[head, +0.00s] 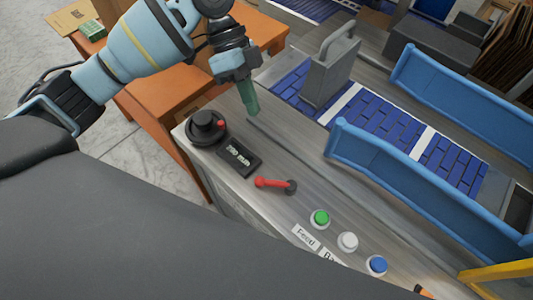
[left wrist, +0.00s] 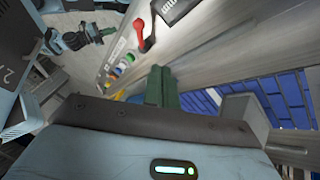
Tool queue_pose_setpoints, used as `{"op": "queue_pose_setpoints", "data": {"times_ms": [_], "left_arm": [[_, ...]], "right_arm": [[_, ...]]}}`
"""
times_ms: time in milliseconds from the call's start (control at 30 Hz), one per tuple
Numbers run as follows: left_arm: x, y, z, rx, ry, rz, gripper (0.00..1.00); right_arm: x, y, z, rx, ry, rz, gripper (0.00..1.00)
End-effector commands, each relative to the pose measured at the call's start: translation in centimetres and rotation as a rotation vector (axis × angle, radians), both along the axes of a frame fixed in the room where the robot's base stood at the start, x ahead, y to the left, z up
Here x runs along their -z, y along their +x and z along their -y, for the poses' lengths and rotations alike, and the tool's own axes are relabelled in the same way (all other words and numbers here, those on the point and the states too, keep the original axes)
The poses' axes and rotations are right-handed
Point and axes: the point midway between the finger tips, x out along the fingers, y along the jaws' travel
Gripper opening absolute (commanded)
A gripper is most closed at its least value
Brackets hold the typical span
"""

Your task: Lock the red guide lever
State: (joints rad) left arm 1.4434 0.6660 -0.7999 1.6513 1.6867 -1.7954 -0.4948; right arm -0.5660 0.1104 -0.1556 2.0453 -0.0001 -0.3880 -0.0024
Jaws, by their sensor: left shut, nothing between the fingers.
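The red guide lever (head: 270,183) lies on the grey machine top, its red arm running left from a dark pivot at its right end. In the left wrist view the red lever (left wrist: 139,30) shows at the top, beyond the fingertips. My left gripper (head: 252,108) is shut and empty, with green fingers pointing down. It is above the panel, behind the lever in the head view and clear of it. In the left wrist view its fingers (left wrist: 161,82) are together.
A black knob (head: 206,128) and a dark counter display (head: 239,158) sit left of the lever. Green (head: 320,218), white (head: 348,241) and blue (head: 376,264) buttons lie to the right. Blue guide rails (head: 400,180) flank the blue conveyor belt (head: 385,125). A grey handled block (head: 330,68) stands there.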

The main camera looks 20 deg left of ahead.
Motion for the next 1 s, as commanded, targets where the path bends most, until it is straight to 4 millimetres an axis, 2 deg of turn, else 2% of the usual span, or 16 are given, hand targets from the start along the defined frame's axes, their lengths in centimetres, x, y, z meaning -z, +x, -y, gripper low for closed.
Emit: {"op": "queue_pose_setpoints", "data": {"times_ms": [267, 367, 800, 1000], "left_arm": [[0.7, -0.3, 0.4, 0.0, 0.0, -0.001, 0.0], [1.8, -0.7, 1.0, 0.001, 0.001, -0.001, 0.0], [8.5, -3.3, 4.7, 0.002, 0.0, -0.001, 0.0], [8.8, -5.7, 5.3, 0.001, 0.001, 0.001, 0.0]], "right_arm": [[0.2, -0.4, 0.0, 0.0, 0.0, -0.008, 0.0], [0.2, -0.4, 0.0, 0.0, 0.0, -0.007, 0.0], [0.3, 0.5, 0.0, 0.001, 0.001, 0.008, 0.0], [-0.2, 0.8, 0.0, 0.001, 0.001, 0.015, 0.0]]}}
